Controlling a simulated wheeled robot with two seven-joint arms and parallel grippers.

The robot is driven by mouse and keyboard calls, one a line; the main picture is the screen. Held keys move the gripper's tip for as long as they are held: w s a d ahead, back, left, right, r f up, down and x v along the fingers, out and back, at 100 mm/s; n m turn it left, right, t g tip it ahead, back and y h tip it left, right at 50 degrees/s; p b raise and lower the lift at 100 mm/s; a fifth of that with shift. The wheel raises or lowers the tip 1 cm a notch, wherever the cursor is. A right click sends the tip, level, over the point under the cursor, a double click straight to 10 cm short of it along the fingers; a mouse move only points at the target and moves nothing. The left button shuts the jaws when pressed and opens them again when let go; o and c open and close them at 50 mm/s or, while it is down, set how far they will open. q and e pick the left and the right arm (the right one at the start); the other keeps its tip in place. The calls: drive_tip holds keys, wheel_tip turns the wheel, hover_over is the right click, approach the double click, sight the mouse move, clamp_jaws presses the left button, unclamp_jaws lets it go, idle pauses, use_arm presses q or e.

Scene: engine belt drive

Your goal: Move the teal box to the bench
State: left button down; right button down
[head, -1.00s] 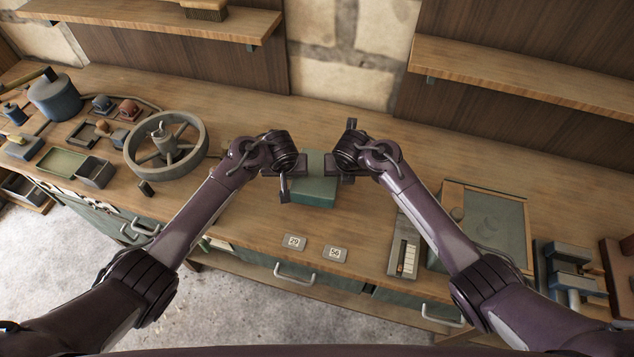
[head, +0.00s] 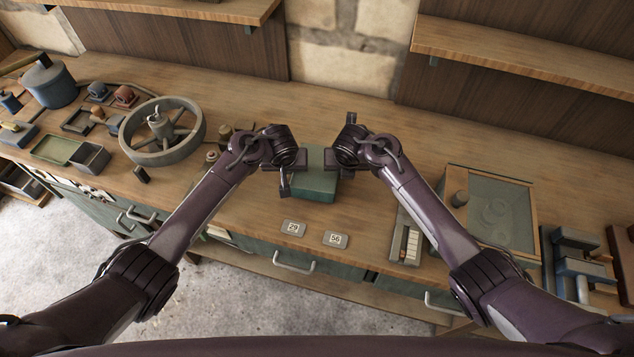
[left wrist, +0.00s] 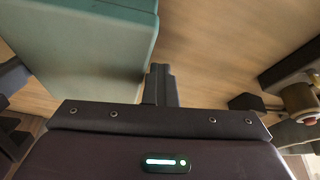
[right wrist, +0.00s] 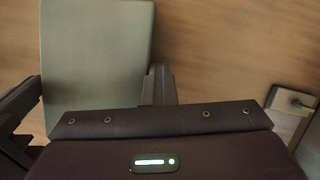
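The teal box (head: 316,184) is between my two grippers in the head view, over the middle of the wooden bench (head: 390,225). I cannot tell whether its underside touches the bench. My left gripper (head: 290,170) is at its left side and my right gripper (head: 342,166) is at its right side. In the left wrist view the box (left wrist: 95,45) lies against the closed fingers (left wrist: 160,85). The right wrist view shows the box (right wrist: 95,55) beside the other closed fingers (right wrist: 158,85). The box appears held between the two shut grippers.
Two number tags (head: 293,228) (head: 335,240) lie in front of the box. A spoked wheel (head: 190,142) and small trays stand to the left. A framed panel (head: 500,235) and a blue-grey vise-like tool (head: 580,265) are at right. Bench behind the box is clear.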

use_arm(q)
drive_tip(key=shift+d, duration=0.25)
use_arm(e)
drive_tip(key=shift+a, duration=0.3)
use_arm(q)
drive_tip(key=shift+a, duration=0.5)
use_arm(e)
drive_tip(key=shift+d, duration=0.45)
use_arm(q)
drive_tip(key=c, duration=2)
unclamp_jaws()
drive_tip(key=shift+a, duration=0.4)
drive_tip(key=shift+c, duration=0.2)
use_arm(e)
drive_tip(key=shift+d, duration=0.4)
use_arm(q)
drive_tip(key=o, duration=0.3)
drive_tip(key=shift+s+a, duration=0.1)
drive_tip(key=shift+a, duration=0.2)
use_arm(e)
drive_tip(key=shift+s+d, duration=0.1)
drive_tip(key=shift+d, duration=0.3)
drive_tip(key=c, duration=2)
unclamp_jaws()
drive_tip(key=shift+c, duration=0.2)
drive_tip(key=o, duration=0.3)
drive_tip(key=shift+d, duration=0.1)
